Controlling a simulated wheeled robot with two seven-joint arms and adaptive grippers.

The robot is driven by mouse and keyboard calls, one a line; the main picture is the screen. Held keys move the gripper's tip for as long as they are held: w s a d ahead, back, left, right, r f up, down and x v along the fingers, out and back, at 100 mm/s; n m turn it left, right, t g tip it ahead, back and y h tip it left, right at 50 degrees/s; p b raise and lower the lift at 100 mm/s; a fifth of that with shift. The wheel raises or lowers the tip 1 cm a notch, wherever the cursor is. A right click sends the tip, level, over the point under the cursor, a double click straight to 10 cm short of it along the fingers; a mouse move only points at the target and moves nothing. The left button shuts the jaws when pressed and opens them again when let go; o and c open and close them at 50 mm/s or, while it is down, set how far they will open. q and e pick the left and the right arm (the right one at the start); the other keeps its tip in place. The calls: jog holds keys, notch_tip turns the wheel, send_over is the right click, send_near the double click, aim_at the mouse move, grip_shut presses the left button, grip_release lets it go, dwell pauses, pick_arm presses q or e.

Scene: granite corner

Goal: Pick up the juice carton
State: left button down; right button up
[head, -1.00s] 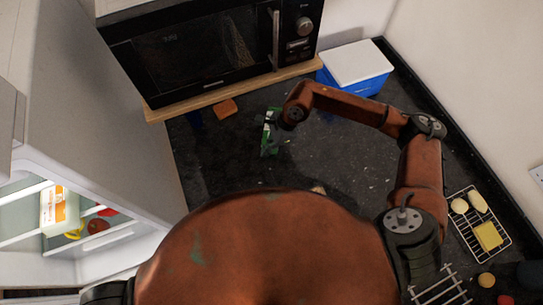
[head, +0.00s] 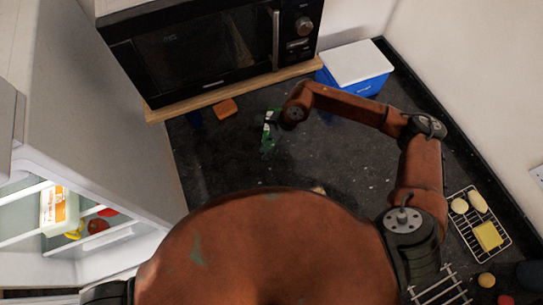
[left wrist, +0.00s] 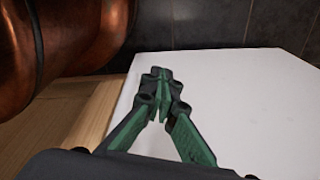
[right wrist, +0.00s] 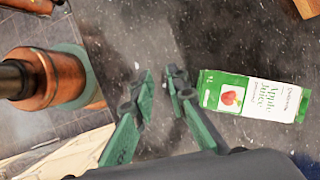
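The juice carton (right wrist: 254,96), white and green with "Apple Juice" and a red apple, lies on the dark counter in the right wrist view. My right gripper (right wrist: 158,79) is open, with nothing between its green fingers. The carton is to the right of both fingers in that view. In the head view the right gripper (head: 268,142) is small and partly hidden by its wrist, and its green blends with the carton's there. My left gripper (left wrist: 161,80) is shut and empty over a white flat surface in the left wrist view; the head view does not show it.
A microwave (head: 200,55) on a wooden board stands at the back. A blue box with a white lid (head: 356,62) is to its right. An orange block (head: 225,108) lies before the board. A wire rack (head: 470,215) with food is at right. An open fridge (head: 50,250) holds food.

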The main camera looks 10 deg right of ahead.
jog(key=o, duration=1.5)
jog(key=shift+r, duration=0.1)
